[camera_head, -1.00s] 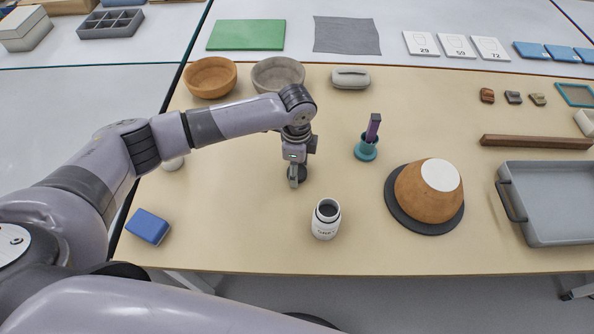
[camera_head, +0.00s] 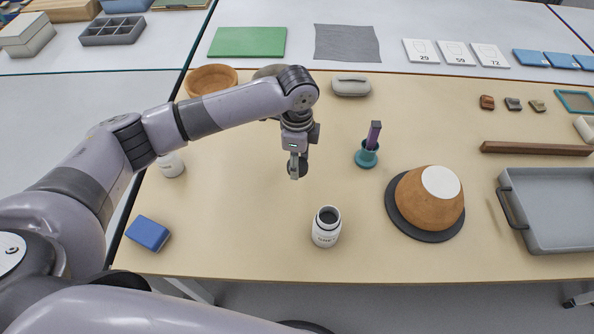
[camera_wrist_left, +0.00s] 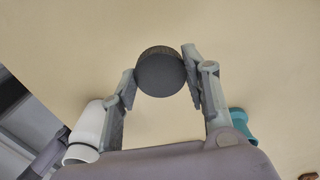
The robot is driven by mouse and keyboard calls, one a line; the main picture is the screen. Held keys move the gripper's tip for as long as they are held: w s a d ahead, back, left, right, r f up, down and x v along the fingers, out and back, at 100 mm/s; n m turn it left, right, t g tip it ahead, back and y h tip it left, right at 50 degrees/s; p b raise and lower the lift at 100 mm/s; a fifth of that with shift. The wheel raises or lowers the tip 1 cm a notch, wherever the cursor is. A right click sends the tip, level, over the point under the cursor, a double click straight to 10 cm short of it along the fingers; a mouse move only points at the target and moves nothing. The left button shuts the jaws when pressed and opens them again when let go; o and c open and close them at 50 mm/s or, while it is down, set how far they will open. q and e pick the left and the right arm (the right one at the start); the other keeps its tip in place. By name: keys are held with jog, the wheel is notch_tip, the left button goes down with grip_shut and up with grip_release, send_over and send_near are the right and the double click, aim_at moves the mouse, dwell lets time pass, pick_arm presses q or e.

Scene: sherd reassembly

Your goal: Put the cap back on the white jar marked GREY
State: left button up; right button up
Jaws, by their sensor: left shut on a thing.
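The white jar marked GREY (camera_head: 326,230) stands upright and open near the table's front edge, its dark mouth facing up. It also shows at the lower left of the left wrist view (camera_wrist_left: 86,132). My left gripper (camera_wrist_left: 160,70) is shut on a round dark grey cap (camera_wrist_left: 160,75), one finger on each side of it. In the head view my left gripper (camera_head: 295,172) holds the cap above the table, behind and left of the jar, apart from it. The cap is partly hidden there by the fingers. My right gripper is not in view.
A teal holder with a purple-handled tool (camera_head: 367,153) stands right of my left gripper. A bowl on a dark ring (camera_head: 430,200) is right of the jar. A second white jar (camera_head: 171,165) and a blue block (camera_head: 148,233) lie left. The table around the jar is clear.

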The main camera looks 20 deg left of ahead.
pick_arm(q)
notch_tip(320, 180, up, 14)
dwell(0.6)
jog(key=s+a+f+n, duration=0.1)
jog(key=s+a+n, duration=0.1)
jog(key=s+n, duration=0.5)
jog(key=s+a+f+n, duration=0.1)
jog(key=s+a+n, duration=0.1)
jog(key=s+n, duration=0.5)
jog(key=n, duration=0.2)
jog(key=shift+f+n, duration=0.3)
jog(key=shift+f, duration=0.05)
